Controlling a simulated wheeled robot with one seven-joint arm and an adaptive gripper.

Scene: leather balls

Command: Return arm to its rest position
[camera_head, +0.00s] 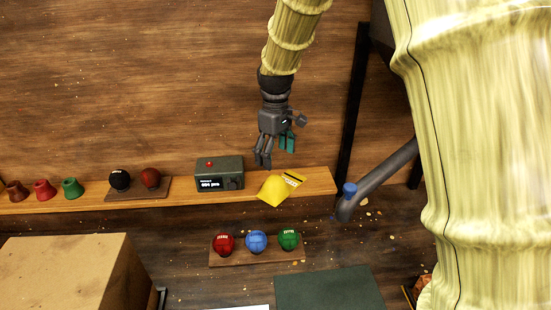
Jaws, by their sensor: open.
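My gripper (275,153) hangs from my arm in the upper middle of the head view, its fingers apart and empty. It is in front of the wooden wall, above the shelf with the grey box and the yellow item. A red ball (223,243), a blue ball (256,241) and a green ball (289,239) sit in a row on a brown board (257,257) lower down. A black ball (120,180) and a dark red ball (151,178) sit on another board (137,194) on the shelf at left.
A grey box with a display (219,173) and a yellow item (274,189) are on the wooden shelf (60,204). Small brown, red and green cups (72,188) stand at left. A cardboard-coloured block (65,268) fills the lower left. A dark green mat (328,288) lies lower right.

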